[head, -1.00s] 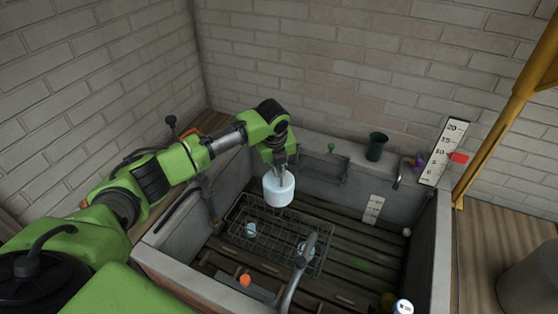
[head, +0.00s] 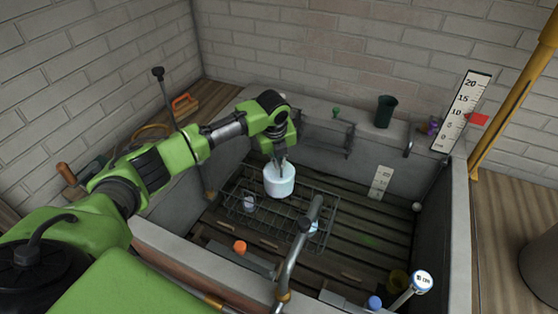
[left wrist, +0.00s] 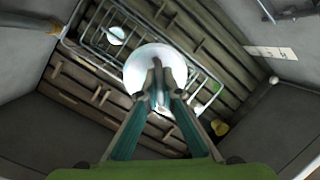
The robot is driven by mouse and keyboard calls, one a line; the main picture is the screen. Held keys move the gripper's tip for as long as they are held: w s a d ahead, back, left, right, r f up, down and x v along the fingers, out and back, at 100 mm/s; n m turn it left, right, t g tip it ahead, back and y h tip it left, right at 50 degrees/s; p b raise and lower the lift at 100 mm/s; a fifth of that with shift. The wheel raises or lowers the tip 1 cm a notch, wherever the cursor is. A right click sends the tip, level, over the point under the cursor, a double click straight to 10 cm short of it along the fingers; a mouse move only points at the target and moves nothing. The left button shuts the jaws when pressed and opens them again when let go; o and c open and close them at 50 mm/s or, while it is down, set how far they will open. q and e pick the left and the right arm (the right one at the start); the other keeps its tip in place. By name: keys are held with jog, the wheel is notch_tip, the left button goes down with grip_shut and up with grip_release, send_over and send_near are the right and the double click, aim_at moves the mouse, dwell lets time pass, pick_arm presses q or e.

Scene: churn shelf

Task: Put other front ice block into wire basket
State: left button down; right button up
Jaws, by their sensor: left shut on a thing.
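A whitish, rounded ice block (head: 279,184) hangs from my left gripper (head: 280,164), which is shut on its top. The block is over the wire basket (head: 338,204), in front of its back part in the head view; I cannot tell how much gap is below it. In the left wrist view the block (left wrist: 138,68) sits between the fingertips (left wrist: 157,84) and covers part of the basket (left wrist: 82,38). Two small pale pieces, one at the left (head: 249,204) and one at the right (head: 313,227), show within the basket's outline. My right gripper is not in view.
The basket stands on dark slats in a deep stone basin (head: 460,225) with high walls. A grey bent pipe (head: 305,235) rises in front of the basket. A dark green cup (head: 384,111) and a number scale (head: 463,110) are at the back rim. The slats at right are mostly clear.

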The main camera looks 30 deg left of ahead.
pick_arm(q)
jog(key=shift+f+b, duration=0.3)
jog(key=shift+f, duration=0.45)
notch_tip(320, 180, down, 14)
jog(key=b, duration=0.6)
jog(key=shift+w+b, duration=0.1)
jog(key=shift+b, duration=0.3)
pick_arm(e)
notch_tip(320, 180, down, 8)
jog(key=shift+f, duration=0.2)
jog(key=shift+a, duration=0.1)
pick_arm(q)
jog(key=c, duration=2.2)
grip_release()
jog(key=shift+o, duration=0.9)
jog(key=shift+s+f, duration=0.1)
jog(key=shift+s, duration=0.1)
jog(key=o, duration=0.4)
jog(key=shift+w+r, duration=0.1)
jog(key=shift+r, duration=0.1)
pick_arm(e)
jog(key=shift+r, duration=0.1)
